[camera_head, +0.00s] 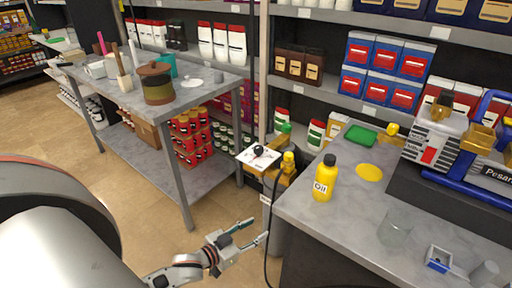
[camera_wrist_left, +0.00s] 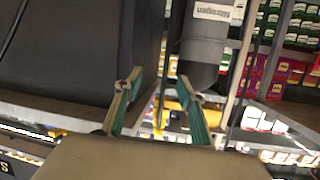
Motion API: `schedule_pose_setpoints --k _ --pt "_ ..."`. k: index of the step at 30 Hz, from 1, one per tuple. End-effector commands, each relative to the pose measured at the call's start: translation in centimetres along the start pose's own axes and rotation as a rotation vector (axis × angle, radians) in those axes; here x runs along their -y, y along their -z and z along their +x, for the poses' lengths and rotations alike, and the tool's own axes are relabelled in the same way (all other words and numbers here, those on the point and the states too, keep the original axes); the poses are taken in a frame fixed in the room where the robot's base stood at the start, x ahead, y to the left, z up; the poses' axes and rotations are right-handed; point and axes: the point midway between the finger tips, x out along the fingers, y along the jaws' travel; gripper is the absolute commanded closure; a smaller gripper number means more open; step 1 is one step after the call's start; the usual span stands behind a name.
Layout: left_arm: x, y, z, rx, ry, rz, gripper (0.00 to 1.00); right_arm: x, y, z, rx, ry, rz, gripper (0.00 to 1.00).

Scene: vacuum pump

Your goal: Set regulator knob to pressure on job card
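I cannot make out a job card for certain. My left gripper (camera_head: 257,230) is open and empty, below the knob and apart from it. In the left wrist view its teal-padded fingers (camera_wrist_left: 159,84) are spread, with a dark grey labelled cylinder (camera_wrist_left: 205,45) beyond. My right gripper is not in view.
The counter (camera_head: 320,225) on the right holds a yellow oil bottle (camera_head: 323,180), a clear glass (camera_head: 395,228), a small blue box (camera_head: 438,258) and a pump (camera_head: 455,135). A metal shelf table (camera_head: 195,97) stands at left. Open floor (camera_head: 125,195) lies in front of it.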

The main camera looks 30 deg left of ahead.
Motion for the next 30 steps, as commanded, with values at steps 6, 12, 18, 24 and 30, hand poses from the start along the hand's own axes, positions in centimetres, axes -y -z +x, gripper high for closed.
schedule_pose_setpoints --k 6,12,18,24,30 --pt "12.5 12.1 3.8 -0.208 -0.037 -0.032 0.60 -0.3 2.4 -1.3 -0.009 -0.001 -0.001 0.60" --pt "16.7 16.6 4.3 -0.270 -0.071 -0.064 0.60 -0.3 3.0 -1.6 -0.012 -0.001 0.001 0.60" --pt "16.9 17.4 5.7 -0.277 -0.074 -0.068 0.60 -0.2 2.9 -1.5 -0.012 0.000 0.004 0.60" --pt "16.7 18.1 8.5 -0.278 -0.074 -0.068 0.60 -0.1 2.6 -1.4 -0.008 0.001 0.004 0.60" --pt "16.5 18.7 10.7 -0.276 -0.074 -0.069 0.60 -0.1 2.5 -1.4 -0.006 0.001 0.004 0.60"
